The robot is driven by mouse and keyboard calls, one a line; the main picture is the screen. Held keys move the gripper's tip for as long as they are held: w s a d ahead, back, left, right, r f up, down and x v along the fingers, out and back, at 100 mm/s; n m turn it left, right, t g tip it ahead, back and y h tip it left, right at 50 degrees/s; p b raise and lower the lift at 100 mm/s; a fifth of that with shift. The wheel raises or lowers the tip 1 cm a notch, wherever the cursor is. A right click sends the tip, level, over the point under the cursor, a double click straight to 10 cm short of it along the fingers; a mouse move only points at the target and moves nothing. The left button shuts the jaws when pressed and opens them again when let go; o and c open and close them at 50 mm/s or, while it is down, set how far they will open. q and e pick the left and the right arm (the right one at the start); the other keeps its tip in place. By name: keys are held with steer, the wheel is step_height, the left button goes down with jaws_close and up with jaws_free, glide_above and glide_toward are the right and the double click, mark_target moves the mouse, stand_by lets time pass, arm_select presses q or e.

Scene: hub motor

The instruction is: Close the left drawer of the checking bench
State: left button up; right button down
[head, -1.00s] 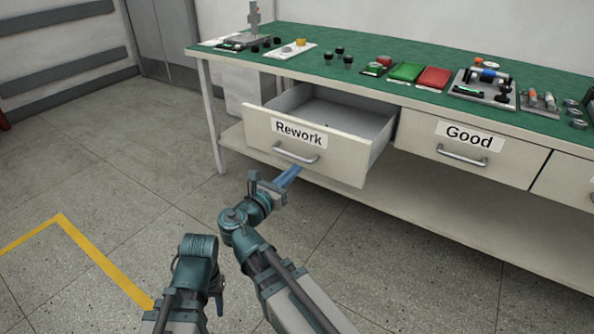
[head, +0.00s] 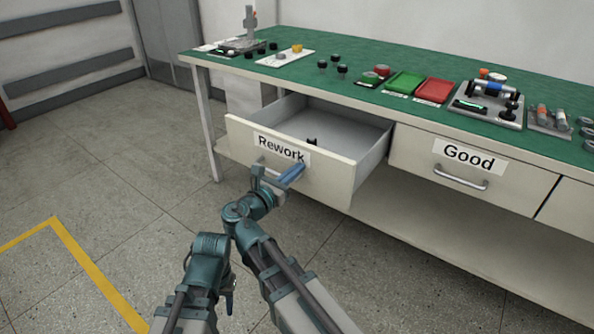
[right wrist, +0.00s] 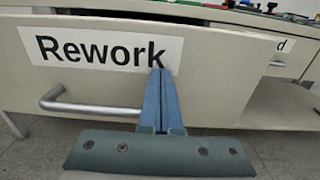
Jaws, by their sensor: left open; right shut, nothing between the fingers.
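The left drawer (head: 335,176), labelled "Rework", is pulled out from the checking bench (head: 300,68). A small dark object (head: 312,141) lies inside it. My right gripper (head: 291,175) is shut and empty, in front of the drawer face. In the right wrist view its blue fingers (right wrist: 163,100) overlap the label's lower right edge, beside the right end of the metal handle (right wrist: 90,104); I cannot tell whether they touch the face. My left gripper (head: 228,298) is low at the left, away from the bench, its fingers mostly hidden behind its arm.
The "Good" drawer (head: 460,172) to the right is shut. The green bench top carries a red tray (head: 434,91), a green tray (head: 404,83), several black knobs and a motor fixture (head: 486,105). The floor to the left is clear, with a yellow line (head: 88,265).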

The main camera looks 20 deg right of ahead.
steer(key=shift+d, duration=0.1)
glide_above(344, 147)
steer(key=shift+w, duration=0.1)
steer(key=shift+w+d+r, duration=0.1)
steer(key=shift+w+d, duration=0.1)
steer(key=shift+w+d, duration=0.1)
stand_by(0.4)
arm_select(q)
steer(key=shift+a, duration=0.1)
arm_select(e)
steer(key=shift+s+a, duration=0.3)
steer(key=shift+s, duration=0.05)
arm_select(q)
steer(key=shift+a, duration=0.75)
arm_select(e)
steer(key=v, duration=1.4)
